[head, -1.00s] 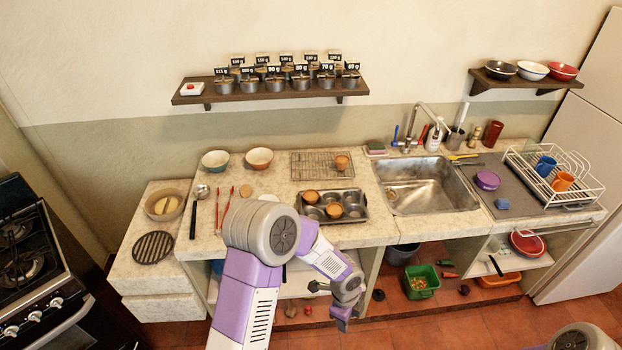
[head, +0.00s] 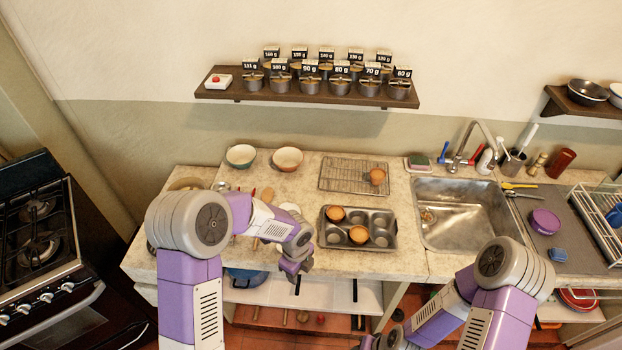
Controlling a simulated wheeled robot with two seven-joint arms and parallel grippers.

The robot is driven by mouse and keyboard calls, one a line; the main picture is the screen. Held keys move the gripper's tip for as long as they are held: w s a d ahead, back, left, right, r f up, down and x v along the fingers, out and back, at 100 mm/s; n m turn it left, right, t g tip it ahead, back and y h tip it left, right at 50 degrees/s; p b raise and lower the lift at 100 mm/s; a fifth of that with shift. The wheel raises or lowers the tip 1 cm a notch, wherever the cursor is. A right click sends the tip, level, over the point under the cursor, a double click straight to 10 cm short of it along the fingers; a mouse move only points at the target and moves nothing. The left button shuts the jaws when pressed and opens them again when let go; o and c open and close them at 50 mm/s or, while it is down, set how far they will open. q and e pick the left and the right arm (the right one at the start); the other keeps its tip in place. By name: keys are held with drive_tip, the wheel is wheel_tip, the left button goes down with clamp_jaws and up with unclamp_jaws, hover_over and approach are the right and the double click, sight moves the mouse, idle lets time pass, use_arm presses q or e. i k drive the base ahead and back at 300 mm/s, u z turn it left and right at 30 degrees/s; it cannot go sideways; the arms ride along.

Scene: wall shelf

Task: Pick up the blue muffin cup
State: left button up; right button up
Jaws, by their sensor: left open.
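A small blue item (head: 557,254) lies on the grey mat right of the sink, too small to identify. The muffin tin (head: 390,249) stands on the counter with two orange-brown muffins (head: 335,214) in it. Another muffin (head: 377,176) sits on the wire rack (head: 340,176) behind the tin. My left gripper (head: 296,282) is open, pointing down at the counter's front edge, left of the tin, with nothing visible in it. My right gripper (head: 384,342) is low at the bottom edge, partly cut off; its jaws are unclear.
The sink (head: 466,232) is right of the tin. A purple round container (head: 545,221) and a dish rack (head: 597,219) stand further right. Two bowls (head: 241,155) are at the back left. A wall shelf (head: 305,92) holds several labelled metal pots. A blue bowl (head: 246,277) is under the counter.

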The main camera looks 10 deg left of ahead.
sight(336, 213)
drive_tip(key=z, duration=0.2)
drive_tip(key=i, duration=0.95)
drive_tip(key=z, duration=0.05)
